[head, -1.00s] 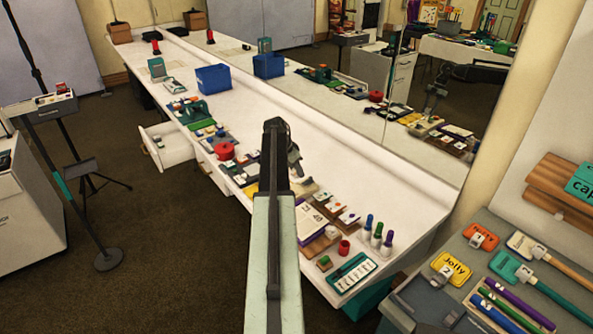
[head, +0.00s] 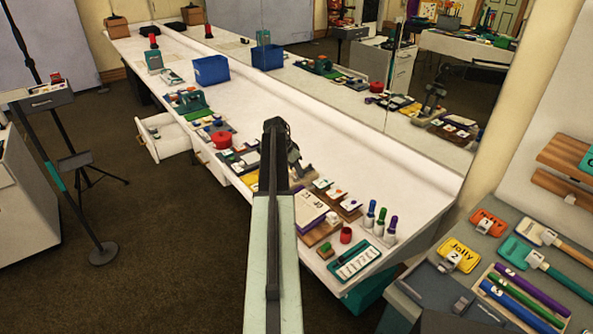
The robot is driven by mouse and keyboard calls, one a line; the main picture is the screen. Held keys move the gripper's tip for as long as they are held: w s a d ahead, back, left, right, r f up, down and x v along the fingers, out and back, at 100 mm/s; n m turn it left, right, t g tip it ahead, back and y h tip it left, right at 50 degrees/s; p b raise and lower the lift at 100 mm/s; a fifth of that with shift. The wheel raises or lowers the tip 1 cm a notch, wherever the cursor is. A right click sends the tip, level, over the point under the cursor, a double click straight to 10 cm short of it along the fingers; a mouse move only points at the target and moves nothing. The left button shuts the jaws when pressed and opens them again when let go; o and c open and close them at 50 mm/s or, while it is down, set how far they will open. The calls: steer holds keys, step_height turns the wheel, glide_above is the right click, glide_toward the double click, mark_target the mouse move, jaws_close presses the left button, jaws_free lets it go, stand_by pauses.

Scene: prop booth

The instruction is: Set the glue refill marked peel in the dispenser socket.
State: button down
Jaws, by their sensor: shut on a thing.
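My gripper (head: 294,166) is in the head view at the far end of my arm, over the white counter (head: 320,145). It is seen from behind and partly hidden by my arm. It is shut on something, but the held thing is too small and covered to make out. A green device on a dark base (head: 190,101) stands on the left part of the counter; I cannot tell whether it is the dispenser, and no socket shows clearly. I cannot read the word peel on anything.
A red pot (head: 222,142) and a blue bin (head: 211,70) stand on the counter. An open drawer (head: 162,136) juts from its front. Capped bottles (head: 380,222) and a teal tray (head: 355,262) are at the near end. A mirror (head: 430,140) runs along the back.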

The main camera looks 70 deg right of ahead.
steer(key=c, duration=0.8)
jaws_free()
steer(key=shift+r, duration=0.1)
steer(key=p+v, duration=0.7)
steer(key=shift+r, duration=0.3)
steer(key=shift+w, duration=0.1)
steer(key=shift+a, duration=0.1)
